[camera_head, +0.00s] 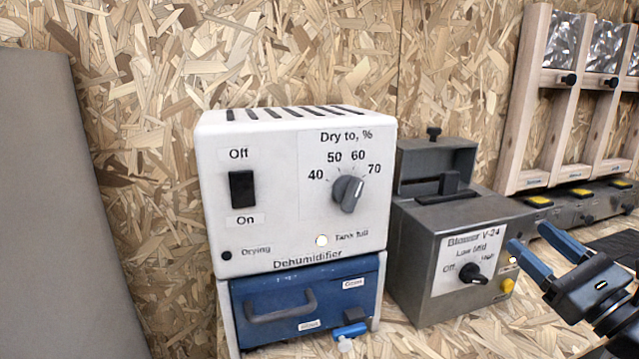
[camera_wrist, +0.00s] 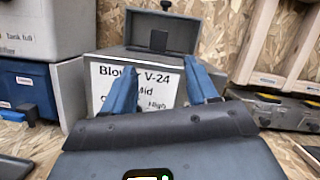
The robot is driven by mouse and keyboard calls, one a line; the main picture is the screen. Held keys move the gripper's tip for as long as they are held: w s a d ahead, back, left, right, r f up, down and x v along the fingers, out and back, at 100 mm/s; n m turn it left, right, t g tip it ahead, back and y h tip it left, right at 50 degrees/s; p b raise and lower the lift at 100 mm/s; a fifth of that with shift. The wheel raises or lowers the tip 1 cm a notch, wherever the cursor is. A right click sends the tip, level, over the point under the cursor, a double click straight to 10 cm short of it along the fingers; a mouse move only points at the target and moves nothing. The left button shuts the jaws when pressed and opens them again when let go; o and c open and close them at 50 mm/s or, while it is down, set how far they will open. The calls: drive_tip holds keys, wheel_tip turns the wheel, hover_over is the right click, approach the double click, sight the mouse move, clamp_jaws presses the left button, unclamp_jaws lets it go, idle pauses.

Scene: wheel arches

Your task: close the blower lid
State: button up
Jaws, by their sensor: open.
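The blower (camera_head: 455,240) is a grey metal box labelled "Blower V-24" with a black dial and a yellow button on its front. Its lid (camera_head: 436,163) stands raised at the back of the top, with a black knob on its upper edge. In the wrist view the blower (camera_wrist: 106,80) is straight ahead, with the raised lid (camera_wrist: 165,32) behind its top. My gripper (camera_head: 532,247) is open and empty, in front of the blower's right side. In the wrist view its blue fingers (camera_wrist: 165,82) are apart and cover part of the label.
A white dehumidifier (camera_head: 275,200) with a blue drawer (camera_head: 335,292) stands directly left of the blower. A wooden rack (camera_head: 530,110) stands behind and right, above a row of grey units with yellow buttons (camera_head: 580,192). A chipboard wall (camera_head: 300,60) closes the back.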

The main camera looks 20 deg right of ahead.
drive_tip(key=s+a+f+n+g+h+p, duration=0.1)
drive_tip(key=s+a+f+n+g+h, duration=0.15)
drive_tip(key=s+a+f+n, duration=0.55)
drive_tip(key=s+a+f+n+g+h, duration=0.1)
drive_tip(key=s+a+f+n+g, duration=0.25)
drive_tip(key=s+f, duration=0.5)
drive_tip(key=s+a+r+n+y, duration=0.1)
drive_tip(key=s+a+r+n, duration=0.1)
drive_tip(key=s+a+n, duration=0.4)
drive_tip(key=s+a+r+n+p, duration=0.1)
drive_tip(key=s+a+n, duration=0.4)
drive_tip(key=s+n, duration=0.7)
drive_tip(key=shift+a+r+n+y, duration=0.35)
drive_tip(key=shift+a+r+n, duration=0.05)
drive_tip(key=shift+r+n, duration=0.4)
drive_tip(key=shift+w, duration=0.1)
